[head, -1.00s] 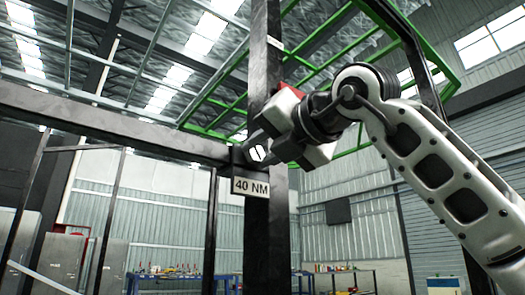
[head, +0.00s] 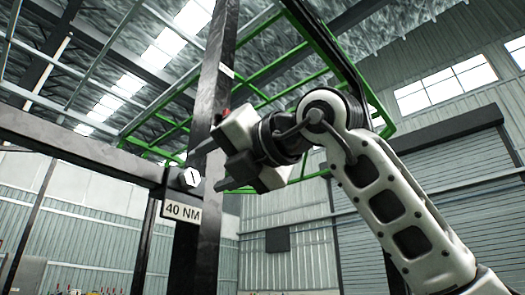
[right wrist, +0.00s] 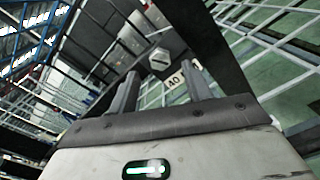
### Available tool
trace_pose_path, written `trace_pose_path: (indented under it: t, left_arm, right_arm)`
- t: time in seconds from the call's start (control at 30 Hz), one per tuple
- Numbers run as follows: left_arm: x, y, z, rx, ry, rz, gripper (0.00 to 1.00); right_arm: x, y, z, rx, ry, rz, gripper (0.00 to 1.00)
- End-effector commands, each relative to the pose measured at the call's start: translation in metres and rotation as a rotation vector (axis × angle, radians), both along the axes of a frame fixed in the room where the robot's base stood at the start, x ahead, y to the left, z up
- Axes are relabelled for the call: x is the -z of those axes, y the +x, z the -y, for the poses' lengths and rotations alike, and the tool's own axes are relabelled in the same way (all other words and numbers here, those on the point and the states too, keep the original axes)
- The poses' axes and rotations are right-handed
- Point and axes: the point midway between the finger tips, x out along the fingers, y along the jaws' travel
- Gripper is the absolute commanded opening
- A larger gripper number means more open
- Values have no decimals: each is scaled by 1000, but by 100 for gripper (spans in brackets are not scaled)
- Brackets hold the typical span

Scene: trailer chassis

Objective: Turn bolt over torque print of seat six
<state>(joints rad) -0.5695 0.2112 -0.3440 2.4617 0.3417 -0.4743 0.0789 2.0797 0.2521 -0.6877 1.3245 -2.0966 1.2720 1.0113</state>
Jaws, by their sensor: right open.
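A pale hex bolt head (head: 189,178) with a dark line across its face sits on a dark steel joint where a horizontal beam meets an upright post. A plate printed "40 NM" (head: 181,211) is just below it. My right gripper (head: 212,166) is open and empty, to the right of the bolt and apart from it. In the right wrist view the bolt (right wrist: 160,61) shows beyond and between the two fingertips (right wrist: 161,84), with the print plate (right wrist: 177,79) partly hidden by a finger. My left gripper is not in view.
The dark post (head: 208,110) rises beside the bolt, and the horizontal beam (head: 80,145) runs off to the left. A green frame (head: 285,75) stands behind my right arm. Hall walls and a shutter are farther back.

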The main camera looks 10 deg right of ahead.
Motion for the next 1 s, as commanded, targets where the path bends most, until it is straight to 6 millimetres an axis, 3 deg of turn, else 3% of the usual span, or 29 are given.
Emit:
trace_pose_path:
  t: [0.3, 0.5, 1.0]
  left_arm:
    - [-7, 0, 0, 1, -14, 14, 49]
    - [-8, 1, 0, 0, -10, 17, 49]
    - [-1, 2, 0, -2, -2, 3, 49]
  right_arm:
    - [-1, -63, 47, 3, 1, 5, 49]
    - [-1, -89, 65, 2, 0, 2, 49]
    - [0, -99, 72, 0, -1, -1, 49]
